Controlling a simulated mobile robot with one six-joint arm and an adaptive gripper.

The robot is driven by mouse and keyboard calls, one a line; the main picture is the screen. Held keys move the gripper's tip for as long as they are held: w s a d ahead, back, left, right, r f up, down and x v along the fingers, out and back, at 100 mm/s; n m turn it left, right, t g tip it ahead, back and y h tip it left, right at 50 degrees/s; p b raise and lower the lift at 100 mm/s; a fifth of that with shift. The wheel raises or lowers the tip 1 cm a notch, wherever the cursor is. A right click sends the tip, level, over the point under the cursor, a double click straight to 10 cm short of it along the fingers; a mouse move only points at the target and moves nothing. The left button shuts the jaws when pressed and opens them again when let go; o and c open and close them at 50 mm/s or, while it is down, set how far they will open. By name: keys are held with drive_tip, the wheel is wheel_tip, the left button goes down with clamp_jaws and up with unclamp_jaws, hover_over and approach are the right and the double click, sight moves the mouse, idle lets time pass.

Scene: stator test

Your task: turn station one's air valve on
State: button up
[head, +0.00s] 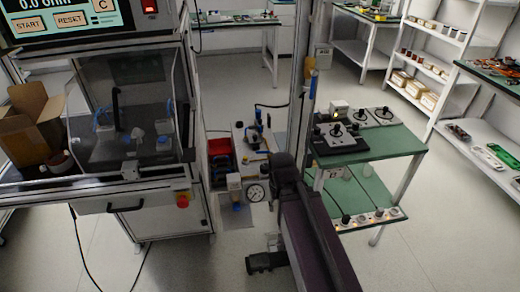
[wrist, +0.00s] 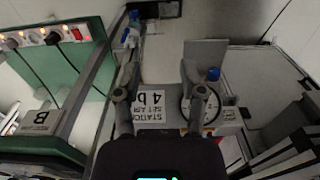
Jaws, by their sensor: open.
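An air unit with a round white gauge (head: 255,192) stands in the middle of the head view, between the test cabinet and the green table. In the wrist view the gauge (wrist: 208,106) is partly hidden behind my right finger, with a blue knob (wrist: 213,73) just above it. Other blue fittings (wrist: 131,38) show at the upper left. I cannot tell which blue part is station one's valve. My gripper (wrist: 161,93) is open, its fingers spread either side of the label, with nothing seen between them.
The test cabinet (head: 158,198) with a red button stands left of the air unit. A green-topped table (head: 390,146) stands right, with a power strip (head: 368,219) on its lower shelf. A red bin (head: 220,147) sits behind the gauge. Floor is clear at lower right.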

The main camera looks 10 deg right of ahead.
wheel_tip(320, 180, up, 14)
drive_tip(key=n+t+p, duration=0.2)
drive_tip(key=n+p, duration=1.2)
drive_tip(key=n, duration=0.3)
hover_over(259, 152)
drive_tip(key=s, duration=0.3)
drive_tip(key=shift+w+a, duration=0.15)
drive_tip(key=shift+a, duration=0.1)
drive_tip(key=shift+f+b, duration=0.2)
drive_tip(key=shift+b, duration=0.15)
drive_tip(key=w+f+b, duration=0.1)
drive_tip(key=f+b, duration=0.8)
drive_tip(key=w+f+b, duration=0.1)
drive_tip(key=f+b, duration=0.3)
drive_tip(key=shift+w+d+f, duration=0.15)
drive_tip(key=shift+w+d, duration=0.05)
drive_tip(key=shift+w, duration=0.1)
clamp_jaws()
